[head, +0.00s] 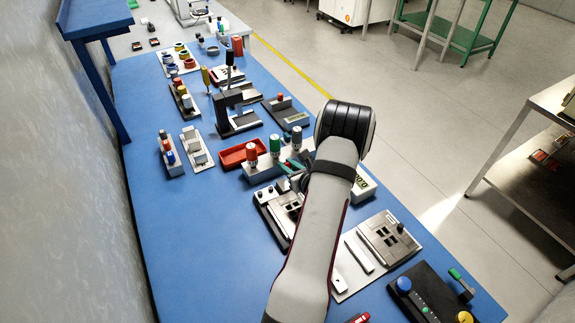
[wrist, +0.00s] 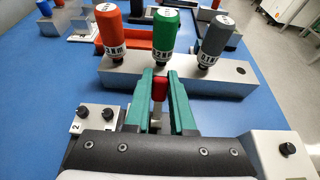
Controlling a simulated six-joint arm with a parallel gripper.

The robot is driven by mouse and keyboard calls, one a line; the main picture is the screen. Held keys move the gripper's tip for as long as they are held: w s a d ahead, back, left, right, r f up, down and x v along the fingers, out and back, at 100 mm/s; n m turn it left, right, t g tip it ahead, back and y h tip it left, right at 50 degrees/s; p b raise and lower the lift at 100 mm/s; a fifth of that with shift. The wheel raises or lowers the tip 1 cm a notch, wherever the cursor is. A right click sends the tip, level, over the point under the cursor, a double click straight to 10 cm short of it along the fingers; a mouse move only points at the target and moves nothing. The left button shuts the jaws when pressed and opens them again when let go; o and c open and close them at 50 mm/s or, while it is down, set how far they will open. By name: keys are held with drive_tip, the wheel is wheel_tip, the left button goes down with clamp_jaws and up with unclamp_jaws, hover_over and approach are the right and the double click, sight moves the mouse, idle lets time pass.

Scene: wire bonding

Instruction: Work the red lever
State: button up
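The red lever (wrist: 159,88), a red knob on a pale stem, stands between the two green fingers of my gripper (wrist: 160,82) in the wrist view. The knob fills the narrow space between the fingertips, with no clear gap on either side. In the head view my gripper (head: 289,172) shows only in part beside my arm, and the lever is hidden there. The lever's base is mostly hidden behind the dark front edge of my gripper.
Just beyond the fingertips, a grey block (wrist: 115,73) holds red (wrist: 114,28), green (wrist: 165,30) and grey (wrist: 216,36) handled drivers. A red tray (head: 238,155) lies behind. Grey fixtures (head: 352,258) stand either side of my arm. Blue table (head: 190,240) is bare at left.

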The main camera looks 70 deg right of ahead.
clamp_jaws()
drive_tip(key=shift+s+a+r+t+h, duration=0.25)
drive_tip(key=shift+s+a+t+h, duration=0.25)
drive_tip(key=shift+t+h, duration=0.5)
drive_tip(key=o, duration=0.7)
unclamp_jaws()
drive_tip(key=shift+o, duration=0.2)
